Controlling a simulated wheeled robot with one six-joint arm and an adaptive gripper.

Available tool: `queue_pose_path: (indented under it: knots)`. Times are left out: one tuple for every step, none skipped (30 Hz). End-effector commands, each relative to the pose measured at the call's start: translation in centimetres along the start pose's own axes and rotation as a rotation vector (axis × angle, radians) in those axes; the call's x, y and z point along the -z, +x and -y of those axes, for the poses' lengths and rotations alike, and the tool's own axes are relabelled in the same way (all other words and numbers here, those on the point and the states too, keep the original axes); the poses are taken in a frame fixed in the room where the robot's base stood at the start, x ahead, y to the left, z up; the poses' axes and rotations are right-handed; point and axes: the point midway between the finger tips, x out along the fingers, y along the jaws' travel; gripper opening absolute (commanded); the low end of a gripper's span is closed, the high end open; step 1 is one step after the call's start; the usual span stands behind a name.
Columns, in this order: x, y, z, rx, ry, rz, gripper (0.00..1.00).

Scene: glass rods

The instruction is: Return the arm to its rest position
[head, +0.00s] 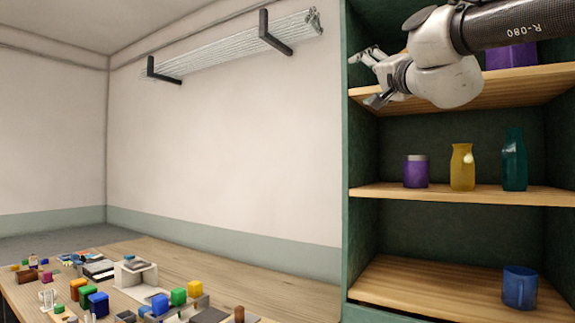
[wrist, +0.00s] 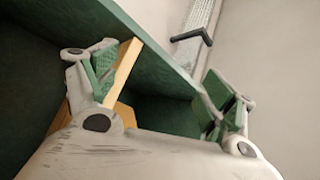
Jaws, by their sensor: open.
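My gripper (head: 372,77) is at the upper right of the head view, in front of the left side of the green shelf unit, near its top shelf board. My arm reaches in from the upper right. The fingers are spread and I see nothing between them. In the wrist view my gripper (wrist: 162,85) shows two green-padded fingers wide apart, with the shelf's green side panel (wrist: 150,50) behind them. A bundle of glass rods (head: 225,52) lies on two dark wall brackets (head: 268,30) at the upper middle, left of my gripper.
The shelf unit's middle board (head: 450,192) holds a purple jar (head: 416,171), a yellow bottle (head: 462,167) and a teal bottle (head: 514,160). A blue mug (head: 520,287) stands on the lower board. A wooden table (head: 240,275) at the lower left bears several coloured blocks. The wall between is bare.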

Motion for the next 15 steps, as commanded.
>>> queue_pose_path:
  knots:
    - [-2.5,-1.1,-3.0,-0.064,-0.094,0.11,0.84]
    - [-4.1,-2.0,-4.8,-0.103,-0.152,0.18,0.84]
    - [-5.9,-3.4,-7.3,-0.156,-0.224,0.271,0.84]
    - [-7.1,-4.6,-9.2,-0.194,-0.274,0.337,0.84]
    - [-8.2,-5.9,-11.1,-0.232,-0.322,0.402,0.84]
    - [-9.5,-7.8,-13.6,-0.284,-0.38,0.487,0.84]
    - [-10.4,-9.4,-15.4,-0.322,-0.42,0.549,0.84]
    - [-11.1,-11.0,-17.2,-0.361,-0.459,0.61,0.84]
    - [-11.9,-13.4,-19.5,-0.414,-0.504,0.69,0.84]
    - [-12.4,-15.2,-21.2,-0.452,-0.537,0.748,0.84]
    - [-12.8,-17.1,-22.8,-0.492,-0.566,0.807,0.84]
    - [-13.2,-19.8,-24.9,-0.546,-0.602,0.883,0.84]
    - [-13.4,-21.9,-26.4,-0.586,-0.626,0.937,0.84]
    - [-13.5,-24.0,-27.8,-0.628,-0.646,0.991,0.84]
    - [-13.5,-26.8,-29.5,-0.682,-0.671,1.058,0.84]
